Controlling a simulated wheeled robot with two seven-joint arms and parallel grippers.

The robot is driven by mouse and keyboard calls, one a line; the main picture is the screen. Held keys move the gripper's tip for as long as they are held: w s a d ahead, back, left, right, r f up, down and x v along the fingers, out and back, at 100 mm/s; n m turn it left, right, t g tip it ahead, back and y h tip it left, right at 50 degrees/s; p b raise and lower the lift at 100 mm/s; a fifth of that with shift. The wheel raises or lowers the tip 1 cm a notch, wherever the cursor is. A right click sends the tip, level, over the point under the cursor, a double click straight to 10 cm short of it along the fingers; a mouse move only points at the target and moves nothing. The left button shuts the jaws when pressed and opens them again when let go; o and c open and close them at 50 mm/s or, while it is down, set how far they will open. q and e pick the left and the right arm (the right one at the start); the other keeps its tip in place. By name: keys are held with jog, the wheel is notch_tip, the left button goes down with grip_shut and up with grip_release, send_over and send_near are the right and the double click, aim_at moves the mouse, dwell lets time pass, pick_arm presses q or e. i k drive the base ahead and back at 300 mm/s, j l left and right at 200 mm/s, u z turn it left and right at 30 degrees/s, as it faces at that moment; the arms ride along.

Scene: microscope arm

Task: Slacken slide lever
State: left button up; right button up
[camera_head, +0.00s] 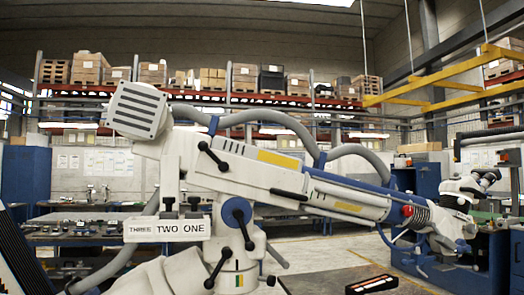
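A white microscope arm (240,170) fills the middle of the head view. It slopes down to the right to a microscope head (462,205). Several black levers show on it: one on the upper side (213,157), one on a blue hub (238,213), and one low on the post (217,269). A white plate (167,229) reads THREE TWO ONE, with small black handles above it. No marking shows which lever is the slide lever. I see neither of my grippers in this view.
A dark striped shape (14,258) stands at the left edge. A dark tabletop (330,280) lies at the bottom right with a black-and-orange item (372,285) on it. Workbenches (85,222) and shelves with boxes (88,68) stand behind. Grey hoses (270,118) arch over the arm.

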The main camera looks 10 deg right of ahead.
aim_at(202, 146)
jog(key=i+j+z, duration=0.2)
jog(key=z, duration=0.15)
jog(key=i+j+z, duration=0.1)
jog(key=j+z, duration=0.25)
jog(key=i+j+z, duration=0.1)
jog(key=j+z, duration=0.6)
jog(key=i+j, duration=0.05)
